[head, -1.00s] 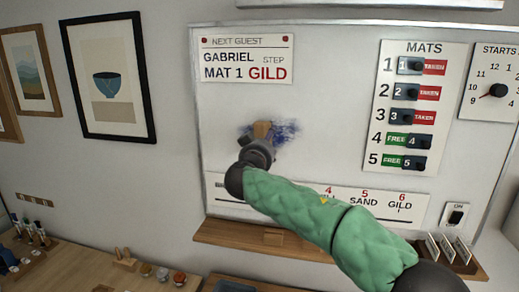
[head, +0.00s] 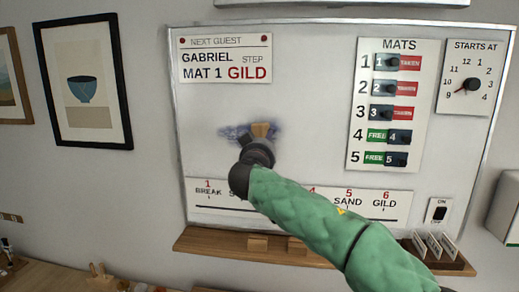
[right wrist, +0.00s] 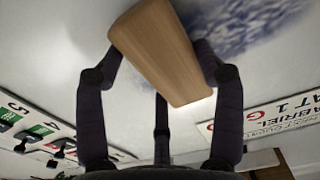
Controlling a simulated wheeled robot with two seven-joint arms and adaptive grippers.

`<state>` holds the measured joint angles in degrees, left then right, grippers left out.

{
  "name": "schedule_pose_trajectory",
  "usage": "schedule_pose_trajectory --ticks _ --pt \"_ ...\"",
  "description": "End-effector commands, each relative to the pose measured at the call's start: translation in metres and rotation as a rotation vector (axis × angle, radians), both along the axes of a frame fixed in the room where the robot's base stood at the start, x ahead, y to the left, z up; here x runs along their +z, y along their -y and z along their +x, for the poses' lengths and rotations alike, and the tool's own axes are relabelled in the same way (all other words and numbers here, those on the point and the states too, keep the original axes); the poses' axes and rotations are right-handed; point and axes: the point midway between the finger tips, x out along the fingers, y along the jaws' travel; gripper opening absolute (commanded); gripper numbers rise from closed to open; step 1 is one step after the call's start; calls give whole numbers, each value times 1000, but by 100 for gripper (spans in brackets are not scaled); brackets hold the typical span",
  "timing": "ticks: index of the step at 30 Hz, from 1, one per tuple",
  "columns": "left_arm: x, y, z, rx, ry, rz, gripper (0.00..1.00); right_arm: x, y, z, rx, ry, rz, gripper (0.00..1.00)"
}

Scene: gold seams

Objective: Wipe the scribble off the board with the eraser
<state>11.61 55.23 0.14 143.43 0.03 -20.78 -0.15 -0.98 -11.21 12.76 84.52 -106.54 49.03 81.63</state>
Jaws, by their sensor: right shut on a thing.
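The whiteboard (head: 310,105) hangs on the wall. A blue scribble (head: 236,131) is smeared on its left-middle part and looks faded in the head view. It also shows in the right wrist view (right wrist: 225,28), beside the eraser. My right gripper (head: 256,143) is shut on the wooden eraser (head: 262,130) at the board, over the right part of the scribble. In the right wrist view, the fingers grip both sides of the eraser (right wrist: 160,50). Whether its face touches the board is hidden. My left gripper is out of view.
A guest card (head: 225,58) is above the scribble. The mats panel (head: 395,105) and starts dial (head: 467,85) are to the right. A numbered step strip (head: 370,203) and a wooden ledge (head: 215,242) with cards (head: 433,245) lie below.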

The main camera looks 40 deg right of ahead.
Motion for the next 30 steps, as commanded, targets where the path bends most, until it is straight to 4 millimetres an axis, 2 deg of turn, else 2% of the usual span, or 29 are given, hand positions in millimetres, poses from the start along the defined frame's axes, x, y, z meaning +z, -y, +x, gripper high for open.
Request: schedule_pose_trajectory --ticks 12,20,30 --pt "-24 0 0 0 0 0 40 -1 21 -20 -2 2 0 42" --pt "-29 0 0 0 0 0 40 0 26 -26 -2 1 0 42" --pt "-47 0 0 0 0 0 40 -1 41 -46 -3 2 0 42"
